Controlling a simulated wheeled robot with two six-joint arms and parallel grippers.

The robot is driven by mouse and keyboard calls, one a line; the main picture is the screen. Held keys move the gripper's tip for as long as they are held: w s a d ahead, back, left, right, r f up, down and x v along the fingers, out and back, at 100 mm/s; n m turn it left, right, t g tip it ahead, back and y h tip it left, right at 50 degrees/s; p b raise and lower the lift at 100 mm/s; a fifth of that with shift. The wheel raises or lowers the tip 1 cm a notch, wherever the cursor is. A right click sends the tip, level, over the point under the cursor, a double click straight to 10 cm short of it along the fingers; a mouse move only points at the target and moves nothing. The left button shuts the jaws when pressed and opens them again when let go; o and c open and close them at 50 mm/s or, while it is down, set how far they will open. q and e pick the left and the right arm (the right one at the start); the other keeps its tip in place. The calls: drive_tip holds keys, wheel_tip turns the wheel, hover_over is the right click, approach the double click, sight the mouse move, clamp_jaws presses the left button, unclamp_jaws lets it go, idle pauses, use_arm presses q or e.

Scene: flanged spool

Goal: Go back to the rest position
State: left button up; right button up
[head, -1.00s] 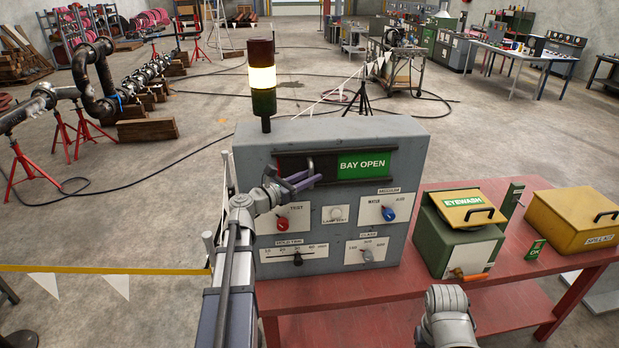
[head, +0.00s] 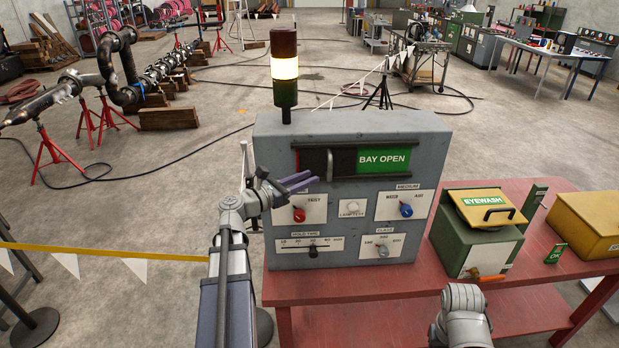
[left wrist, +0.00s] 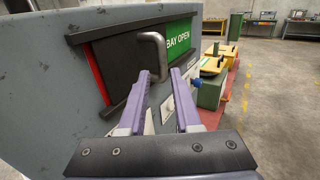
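The grey control box (head: 278,160) stands on the red bench. My left gripper (head: 307,181) is in front of the box, just left of and below the handle. In the left wrist view its purple fingers (left wrist: 160,75) are apart with nothing held, and the handle (left wrist: 153,45) stands just beyond their tips. My right arm shows at the lower right in the head view; its gripper is out of view.
The red bench (head: 350,284) carries a green eyewash case (head: 465,245) and a yellow box (head: 595,222) to the right. A signal lamp (head: 284,68) rises from the control box. Yellow tape (head: 110,251) with pennants crosses at the left. Open floor lies behind.

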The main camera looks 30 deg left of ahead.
use_arm(q)
drive_tip(key=s+d+f+m+g+b, duration=0.2)
drive_tip(key=d+f+m+g+b, duration=0.15)
drive_tip(key=d+f+m, duration=0.45)
drive_tip(key=s+d+f+m+g+h+b, duration=0.15)
drive_tip(key=d+f+m+g, duration=0.25)
drive_tip(key=d+f, duration=0.45)
drive_tip(key=s+d+f+m+g+b, duration=0.2)
drive_tip(key=d+f+m+g+b, duration=0.3)
drive_tip(key=d, duration=0.6)
drive_tip(key=s+d+f+m+g+y+b, duration=0.2)
drive_tip(key=s+f+m+y, duration=0.3)
drive_tip(key=m, duration=0.4)
drive_tip(key=s+d+f+m+g+y+b, duration=0.2)
drive_tip(key=s+d+f+m+y, duration=0.2)
drive_tip(key=s+f+m, duration=0.4)
drive_tip(key=shift+s+d+f+m+y, duration=0.25)
drive_tip(key=shift+d+f+m+y, duration=0.15)
drive_tip(key=shift+f+m, duration=0.35)
